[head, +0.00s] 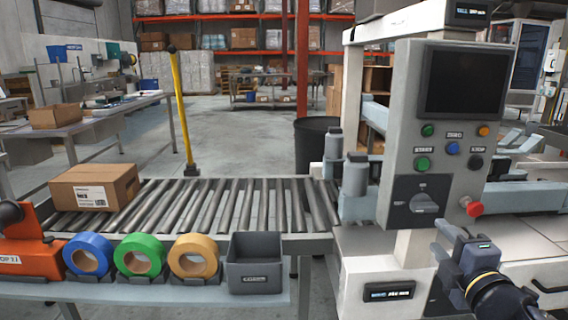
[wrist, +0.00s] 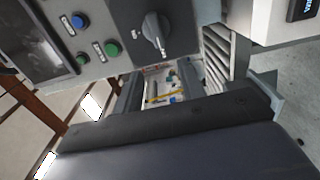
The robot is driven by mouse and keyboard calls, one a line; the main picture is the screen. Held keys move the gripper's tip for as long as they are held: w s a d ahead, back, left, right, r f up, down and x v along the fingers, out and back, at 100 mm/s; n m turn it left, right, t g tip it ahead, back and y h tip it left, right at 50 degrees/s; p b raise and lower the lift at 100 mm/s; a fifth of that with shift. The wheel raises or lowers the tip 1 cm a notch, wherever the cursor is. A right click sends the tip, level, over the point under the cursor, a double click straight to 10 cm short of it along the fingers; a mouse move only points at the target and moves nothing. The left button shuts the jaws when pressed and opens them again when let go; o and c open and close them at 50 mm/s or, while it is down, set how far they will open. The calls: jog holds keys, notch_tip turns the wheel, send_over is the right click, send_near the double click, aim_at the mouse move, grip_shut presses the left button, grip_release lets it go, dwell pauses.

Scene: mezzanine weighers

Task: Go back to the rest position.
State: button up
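My gripper shows in the wrist view (wrist: 160,82) as two dark grey fingers standing apart above a broad dark body. It is open, and only distant background shows in the gap. In the head view my arm's end is at the lower right, in front of the weigher's control panel (head: 447,130); the fingers are hard to make out there. The panel also shows close by in the wrist view (wrist: 125,25), with its knob and buttons above the fingers. I see no object in the gripper.
A roller conveyor (head: 225,205) runs left of the weigher, with a cardboard box (head: 93,187) on it. A front ledge carries blue (head: 88,255), green (head: 140,255) and yellow (head: 193,256) tape rolls and a grey bin (head: 256,263). A yellow post (head: 181,105) stands behind. Open floor lies beyond.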

aim_at(417, 209)
jog(key=shift+m, duration=0.3)
jog(key=w, duration=0.3)
jog(key=w+b, duration=0.1)
jog(key=w, duration=0.2)
jog(key=w+b, duration=0.1)
jog(key=w, duration=0.3)
jog(key=shift+a+r, duration=0.2)
jog(key=shift+r, duration=0.05)
jog(key=shift+s+r+m+p, duration=0.15)
jog(key=shift+r+m+p, duration=0.15)
jog(key=shift+m+p, duration=0.65)
jog(key=shift+d+r+m+p, duration=0.15)
jog(key=shift+m+p, duration=0.55)
jog(key=shift+m, duration=0.35)
jog(key=shift+m+p, duration=0.7)
jog(key=shift+m, duration=0.4)
